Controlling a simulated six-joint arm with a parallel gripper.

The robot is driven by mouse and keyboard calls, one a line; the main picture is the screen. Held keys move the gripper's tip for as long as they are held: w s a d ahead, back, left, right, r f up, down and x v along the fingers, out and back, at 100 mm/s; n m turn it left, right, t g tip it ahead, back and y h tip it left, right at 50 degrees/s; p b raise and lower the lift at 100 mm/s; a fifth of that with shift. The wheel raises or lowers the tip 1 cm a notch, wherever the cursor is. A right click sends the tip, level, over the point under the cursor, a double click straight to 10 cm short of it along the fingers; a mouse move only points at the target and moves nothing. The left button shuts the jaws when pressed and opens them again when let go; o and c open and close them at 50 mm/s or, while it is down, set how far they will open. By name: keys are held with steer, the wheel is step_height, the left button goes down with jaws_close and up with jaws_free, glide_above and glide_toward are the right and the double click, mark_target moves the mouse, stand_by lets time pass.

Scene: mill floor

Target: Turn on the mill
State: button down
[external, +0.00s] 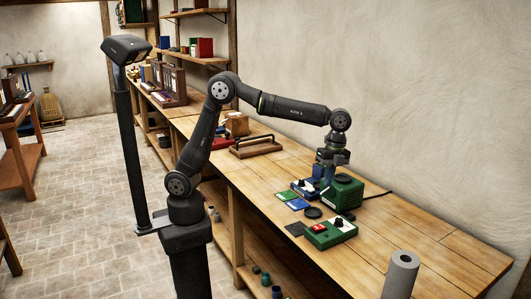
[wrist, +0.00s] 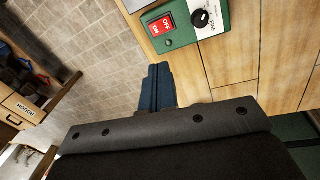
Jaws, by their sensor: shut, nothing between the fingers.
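A green machine (external: 344,192), which looks like the mill, stands on the bench, its cable running back to the wall side. In front of it is a green control box (external: 320,239) with a red switch (external: 338,223). The wrist view shows the red rocker switch (wrist: 161,23), marked ON and OFF, and a black knob (wrist: 201,18) on a white panel. Its position is unclear. My gripper (external: 322,180) points down beside the green machine, partly hidden by it. The blue fingers (wrist: 158,72) are together and empty, apart from the switch in the wrist picture.
A blue box (external: 303,190) with a knob sits left of the green machine. Flat coloured cards (external: 299,204) and a black disc (external: 313,212) lie nearby. A grey cylinder (external: 400,275) stands at the front right. The bench (external: 430,235) right of the control box is clear.

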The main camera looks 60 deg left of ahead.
mark_target(315, 227)
steer(key=m, duration=0.5)
steer(key=s+f+m, duration=0.1)
steer(key=m, duration=0.4)
steer(key=s+f+m, duration=0.1)
steer(key=m, duration=0.5)
steer(key=shift+f, duration=0.2)
steer(key=f, duration=0.4)
steer(key=s+f, duration=0.1)
steer(key=f, duration=0.4)
steer(key=s+f, duration=0.1)
steer(key=f, duration=0.4)
